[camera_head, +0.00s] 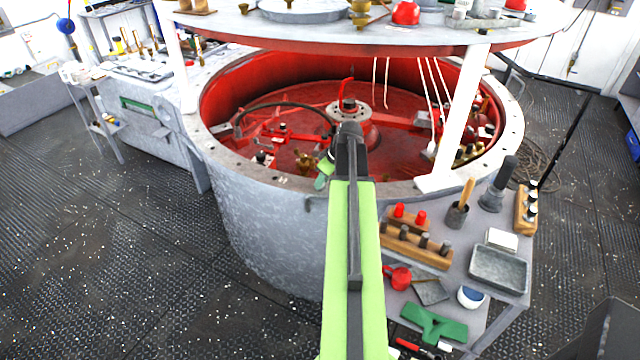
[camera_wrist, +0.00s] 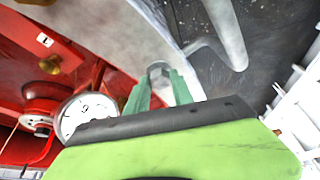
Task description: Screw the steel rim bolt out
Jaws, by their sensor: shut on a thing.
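The steel rim bolt (camera_wrist: 157,69) shows as a small grey head between my fingertips in the wrist view. It sits at the pale grey rim (camera_wrist: 112,32) of the big round vessel; I cannot tell how far its shank is out. My gripper (camera_wrist: 158,80) has its two green fingers shut on the bolt's sides. In the head view, my gripper (camera_head: 322,178) is over the near rim (camera_head: 270,178) of the vessel, and my arm hides the bolt there.
The red vessel interior (camera_head: 300,95) holds pipes, brass fittings and a central hub. In the wrist view, a white dial gauge (camera_wrist: 88,112) is left of my fingers and a grey curved pipe (camera_wrist: 225,35) is right. A crowded bench (camera_head: 455,285) stands at the right. White posts (camera_head: 455,120) carry an upper disc.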

